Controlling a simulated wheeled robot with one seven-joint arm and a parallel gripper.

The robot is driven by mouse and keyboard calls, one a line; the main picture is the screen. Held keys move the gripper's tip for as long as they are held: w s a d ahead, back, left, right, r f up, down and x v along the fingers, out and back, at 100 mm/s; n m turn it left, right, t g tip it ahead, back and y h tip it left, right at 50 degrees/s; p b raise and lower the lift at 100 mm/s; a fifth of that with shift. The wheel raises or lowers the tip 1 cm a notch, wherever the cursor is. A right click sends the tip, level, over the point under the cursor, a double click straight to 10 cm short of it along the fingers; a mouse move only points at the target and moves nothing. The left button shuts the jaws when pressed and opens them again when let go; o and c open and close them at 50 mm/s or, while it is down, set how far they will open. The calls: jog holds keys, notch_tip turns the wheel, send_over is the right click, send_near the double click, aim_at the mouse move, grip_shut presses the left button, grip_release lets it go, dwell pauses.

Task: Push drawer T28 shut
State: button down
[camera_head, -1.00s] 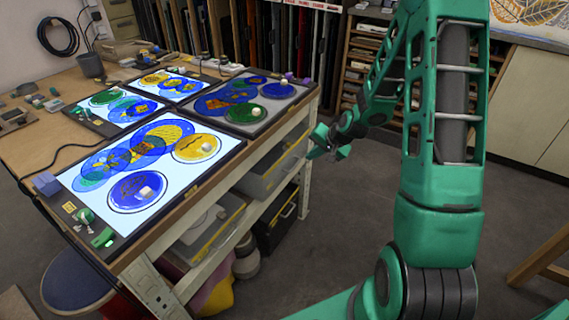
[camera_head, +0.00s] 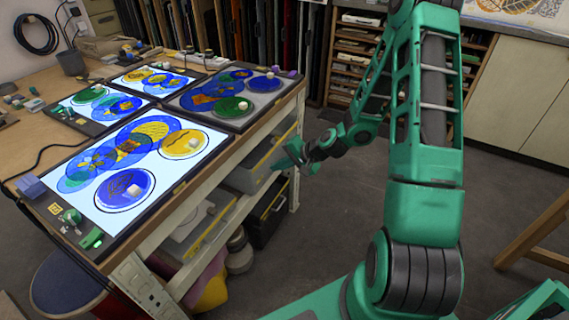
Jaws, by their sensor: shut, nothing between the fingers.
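Under the light-table bench I see a grey drawer-like bin with a yellow stripe (camera_head: 247,178) near the far end. A lower grey and yellow bin (camera_head: 206,233) sits nearer, with a black bin (camera_head: 267,222) to its right. No label T28 is readable, so I cannot tell which of them it is. My gripper (camera_head: 296,158) is shut and empty, beside the bench's right front leg and next to the upper bin. I cannot tell whether it touches the bin. My green arm reaches to it from the right.
The bench's top (camera_head: 20,150) carries lit panels with painted glass discs. A white bench leg (camera_head: 294,185) stands close to my gripper. Shelves of paper (camera_head: 350,60) and a cream cabinet (camera_head: 510,95) are at the back. The grey floor (camera_head: 330,215) right of the bench is clear.

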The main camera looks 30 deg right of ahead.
jog(key=shift+w+a+f, duration=0.25)
jog(key=shift+w+a, duration=0.3)
jog(key=shift+w, duration=0.15)
jog(key=shift+w+a+f, duration=0.2)
jog(key=shift+w+a, duration=0.3)
jog(key=shift+w, duration=0.25)
jog(key=shift+w+a+f, duration=0.25)
jog(key=shift+w+a, duration=0.3)
jog(key=shift+w, duration=0.15)
jog(key=shift+w+d, duration=0.1)
